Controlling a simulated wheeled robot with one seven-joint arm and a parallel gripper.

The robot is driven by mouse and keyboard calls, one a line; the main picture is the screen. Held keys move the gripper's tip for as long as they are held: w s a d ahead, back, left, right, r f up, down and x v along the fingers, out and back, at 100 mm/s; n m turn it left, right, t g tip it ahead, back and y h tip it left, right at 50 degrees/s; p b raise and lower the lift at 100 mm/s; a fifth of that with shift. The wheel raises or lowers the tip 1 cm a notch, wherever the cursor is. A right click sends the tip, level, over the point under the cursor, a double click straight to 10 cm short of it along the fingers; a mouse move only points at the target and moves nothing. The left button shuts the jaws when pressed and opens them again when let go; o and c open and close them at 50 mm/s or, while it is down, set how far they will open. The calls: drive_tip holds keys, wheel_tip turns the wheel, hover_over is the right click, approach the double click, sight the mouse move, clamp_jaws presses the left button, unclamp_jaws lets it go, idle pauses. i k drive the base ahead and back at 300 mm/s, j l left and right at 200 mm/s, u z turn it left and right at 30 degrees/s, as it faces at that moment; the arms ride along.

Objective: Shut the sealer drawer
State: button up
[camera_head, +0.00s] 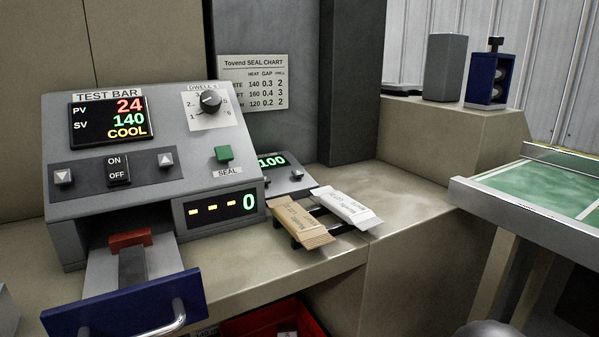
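The sealer (75,205) is a grey sloped machine on the counter at the left. Its drawer (95,318) stands pulled out toward the viewer at the lower left, with a blue front and a curved metal handle (172,322). A red block (130,239) and a dark bar (132,266) show on the drawer's grey tray, between its front and the machine. The sealer's display reads PV 24, SV 140, COOL. My gripper does not show, so I cannot see its distance from the drawer.
A tan and a white stick packet (346,208) lie on a dark rack right of the sealer. A red bin (262,322) sits below the counter edge. A grey box (445,68) and a blue holder (490,78) stand behind. A green-topped table (530,188) is at right.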

sight(140, 285)
drive_tip(key=u, duration=0.4)
drive_tip(key=j+u, duration=0.15)
drive_tip(key=u, duration=0.2)
drive_tip(key=k+j+u, duration=0.1)
drive_tip(key=u, duration=0.7)
